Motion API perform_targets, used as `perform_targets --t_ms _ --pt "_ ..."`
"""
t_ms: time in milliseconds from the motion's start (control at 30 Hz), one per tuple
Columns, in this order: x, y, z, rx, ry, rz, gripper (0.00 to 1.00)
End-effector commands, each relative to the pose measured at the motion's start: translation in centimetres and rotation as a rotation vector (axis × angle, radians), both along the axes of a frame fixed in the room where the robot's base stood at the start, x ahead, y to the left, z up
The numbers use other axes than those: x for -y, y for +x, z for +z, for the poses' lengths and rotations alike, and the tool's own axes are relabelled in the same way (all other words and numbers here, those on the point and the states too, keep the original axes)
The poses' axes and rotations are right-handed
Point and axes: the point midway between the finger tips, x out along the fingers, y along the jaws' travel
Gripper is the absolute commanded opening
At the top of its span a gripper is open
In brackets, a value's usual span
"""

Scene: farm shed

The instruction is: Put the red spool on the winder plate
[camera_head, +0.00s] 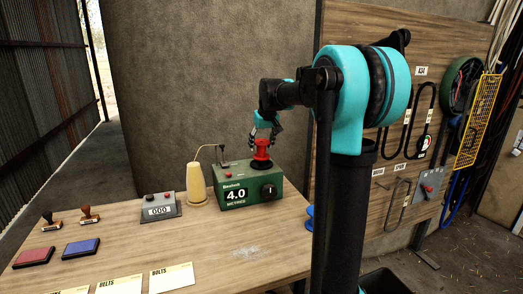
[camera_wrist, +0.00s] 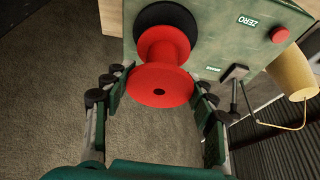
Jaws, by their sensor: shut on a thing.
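The red spool (camera_head: 262,150) stands upright over the black winder plate (camera_head: 262,163) on top of the green winder box (camera_head: 236,190). In the wrist view the red spool (camera_wrist: 160,84) has its near flange between my fingers, and its far end meets or sits just over the black plate (camera_wrist: 140,22). I cannot tell for sure whether they touch. My gripper (camera_head: 268,133) points down from above and is shut on the spool's upper flange. In the wrist view my gripper (camera_wrist: 160,92) has a finger on each side of it.
A cream thread cone (camera_head: 197,186) with a bent wire guide stands close left of the box. A grey counter (camera_head: 160,207), stamps, red and blue ink pads (camera_head: 81,248) and label cards lie further left and in front. The middle of the wooden bench (camera_head: 215,240) is clear.

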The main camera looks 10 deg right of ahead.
Motion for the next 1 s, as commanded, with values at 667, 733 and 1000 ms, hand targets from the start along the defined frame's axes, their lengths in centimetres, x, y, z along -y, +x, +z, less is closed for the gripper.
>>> perform_targets --t_ms 667,733,1000 --pt "0.0 0.0 -2.5 0.0 0.0 0.0 0.72" --pt "0.0 0.0 -2.5 0.0 0.0 0.0 0.77" --pt "0.0 0.0 -2.5 0.0 0.0 0.0 0.77"
